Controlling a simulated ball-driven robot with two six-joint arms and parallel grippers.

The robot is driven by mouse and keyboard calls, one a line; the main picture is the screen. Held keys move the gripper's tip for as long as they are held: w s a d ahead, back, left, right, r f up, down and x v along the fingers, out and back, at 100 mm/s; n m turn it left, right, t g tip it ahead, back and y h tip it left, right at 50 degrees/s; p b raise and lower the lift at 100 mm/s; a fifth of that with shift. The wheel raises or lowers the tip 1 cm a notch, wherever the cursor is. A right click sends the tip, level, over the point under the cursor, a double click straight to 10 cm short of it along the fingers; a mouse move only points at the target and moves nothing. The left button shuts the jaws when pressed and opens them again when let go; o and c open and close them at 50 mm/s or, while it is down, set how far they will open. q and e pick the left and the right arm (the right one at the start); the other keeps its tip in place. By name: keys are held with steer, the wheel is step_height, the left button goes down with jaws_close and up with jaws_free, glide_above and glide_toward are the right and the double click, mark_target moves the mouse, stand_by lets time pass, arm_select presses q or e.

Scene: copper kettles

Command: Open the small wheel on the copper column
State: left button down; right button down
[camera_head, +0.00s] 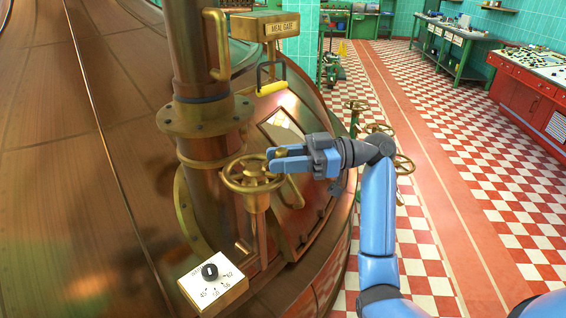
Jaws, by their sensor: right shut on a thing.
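The copper column (210,151) stands upright on the big copper kettle, left of centre. The small brass wheel (236,180) sits on a stem at the column's lower right side. My right gripper (272,162) reaches in from the right, with its blue fingers at the wheel's right side. It is shut on a brass part of the wheel there, and the fingers hide part of the rim. My left gripper is not in view.
A white dial box (213,284) with a black knob is below the wheel. A brass box labelled "MEAL GATE" (265,25) and a yellow handle (271,88) are above. Other brass wheels (403,165) stand behind my arm. A red control desk (530,90) is at right.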

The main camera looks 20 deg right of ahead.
stand_by(0.3)
steer(key=c, duration=1.1)
jaws_free()
steer(key=shift+a, duration=0.1)
steer(key=shift+o, duration=0.9)
steer(key=shift+a, duration=0.1)
steer(key=s+d+b, duration=0.1)
steer(key=d+b, duration=0.1)
steer(key=d, duration=0.8)
steer(key=shift+s+d, duration=0.2)
steer(key=shift+d, duration=0.2)
